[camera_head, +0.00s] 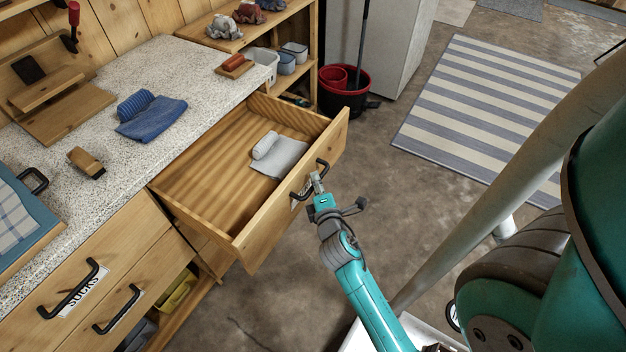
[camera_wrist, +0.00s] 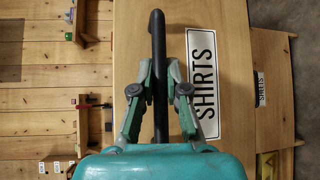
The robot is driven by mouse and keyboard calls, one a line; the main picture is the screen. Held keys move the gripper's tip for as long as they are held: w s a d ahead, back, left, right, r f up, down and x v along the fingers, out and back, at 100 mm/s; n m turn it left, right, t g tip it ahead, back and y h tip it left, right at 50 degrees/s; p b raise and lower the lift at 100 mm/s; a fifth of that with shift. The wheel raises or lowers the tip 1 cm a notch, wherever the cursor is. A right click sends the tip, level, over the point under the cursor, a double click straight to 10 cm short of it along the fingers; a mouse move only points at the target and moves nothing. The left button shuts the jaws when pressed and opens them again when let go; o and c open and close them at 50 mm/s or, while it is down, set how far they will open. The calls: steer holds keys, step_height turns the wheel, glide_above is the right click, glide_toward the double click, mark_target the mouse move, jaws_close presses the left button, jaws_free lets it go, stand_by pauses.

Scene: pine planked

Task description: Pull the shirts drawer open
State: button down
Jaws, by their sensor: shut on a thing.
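The shirts drawer (camera_head: 205,181) is pulled well out from under the speckled counter. A folded light grey cloth (camera_head: 280,158) lies inside it, and the rest of its floor is bare. Its front carries a black bar handle (camera_head: 316,180) and a white label reading SHIRTS (camera_wrist: 202,85) in the wrist view. My gripper (camera_head: 317,184) is at the drawer front, shut on the handle. In the wrist view the two fingers of my gripper (camera_wrist: 161,88) close on the black handle (camera_wrist: 158,50) from both sides, beside the label.
The socks drawer (camera_head: 120,240) is closed at the lower left. A blue folded cloth (camera_head: 150,115) and a wooden brush (camera_head: 86,162) lie on the counter (camera_head: 215,92). A black and red bucket (camera_head: 345,92) stands beyond the drawer. The floor in front is clear up to a striped rug (camera_head: 480,110).

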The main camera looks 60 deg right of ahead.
steer(key=c, duration=1.2)
jaws_free()
steer(key=shift+a, duration=0.1)
steer(key=v, duration=1.2)
